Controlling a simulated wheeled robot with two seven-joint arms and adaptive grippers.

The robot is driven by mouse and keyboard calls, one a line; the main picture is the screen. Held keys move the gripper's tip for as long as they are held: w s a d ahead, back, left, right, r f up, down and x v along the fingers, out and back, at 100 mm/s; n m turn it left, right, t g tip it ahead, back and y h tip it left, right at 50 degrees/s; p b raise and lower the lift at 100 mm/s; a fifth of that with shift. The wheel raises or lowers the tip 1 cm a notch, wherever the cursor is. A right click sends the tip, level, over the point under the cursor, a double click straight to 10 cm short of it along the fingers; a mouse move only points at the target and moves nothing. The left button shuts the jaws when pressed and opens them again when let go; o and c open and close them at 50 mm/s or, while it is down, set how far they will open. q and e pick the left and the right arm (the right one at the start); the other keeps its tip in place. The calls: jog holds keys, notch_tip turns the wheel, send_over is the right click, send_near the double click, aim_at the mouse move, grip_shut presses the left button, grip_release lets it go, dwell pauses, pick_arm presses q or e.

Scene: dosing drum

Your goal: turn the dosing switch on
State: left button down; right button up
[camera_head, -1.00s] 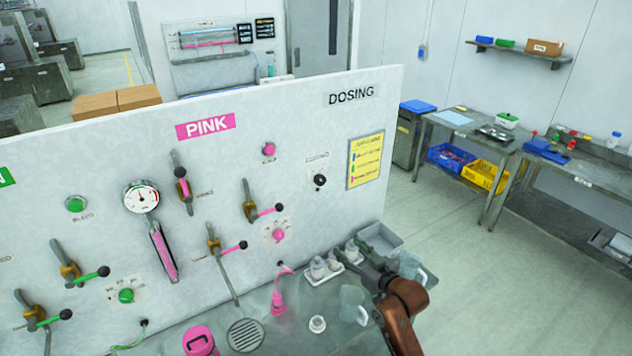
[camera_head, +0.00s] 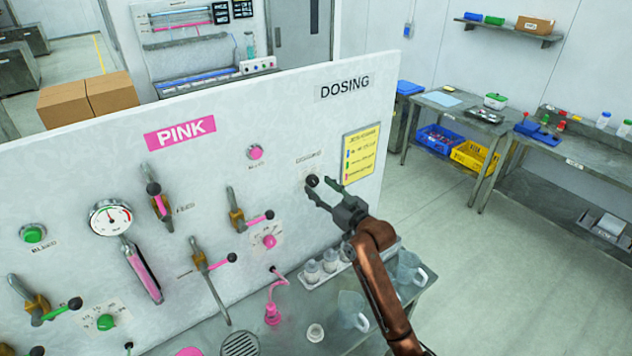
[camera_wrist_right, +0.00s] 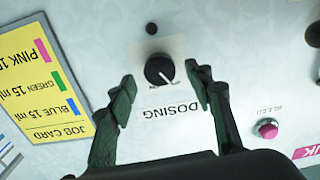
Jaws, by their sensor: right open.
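The dosing switch is a round black knob with a white pointer line on the white panel (camera_head: 230,150). In the right wrist view the dosing switch (camera_wrist_right: 159,70) lies between and just beyond the fingertips, above an upside-down DOSING label (camera_wrist_right: 170,109). In the head view the dosing switch (camera_head: 312,181) shows just past the fingers. My right gripper (camera_head: 320,191) is open, with one finger on each side of the knob in the wrist view (camera_wrist_right: 160,86). I cannot tell whether either finger touches it. My left gripper is not in view.
A yellow job card (camera_head: 360,154) is on the panel right of the switch. A pink bleed button (camera_head: 255,152) is to its left. Below stand a tray of bottles (camera_head: 315,282) and clear jugs (camera_head: 352,310). Pink-handled valves (camera_head: 238,212) are further left.

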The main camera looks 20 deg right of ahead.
aim_at(315, 183)
jog(key=x, duration=0.2)
jog(key=shift+w+a+f, duration=0.1)
jog(key=shift+w+a, duration=0.05)
jog(key=shift+w, duration=0.3)
jog(key=c, duration=1.1)
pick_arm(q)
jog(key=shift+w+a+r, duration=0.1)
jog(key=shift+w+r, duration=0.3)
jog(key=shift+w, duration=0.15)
pick_arm(e)
jog(key=shift+c, duration=0.2)
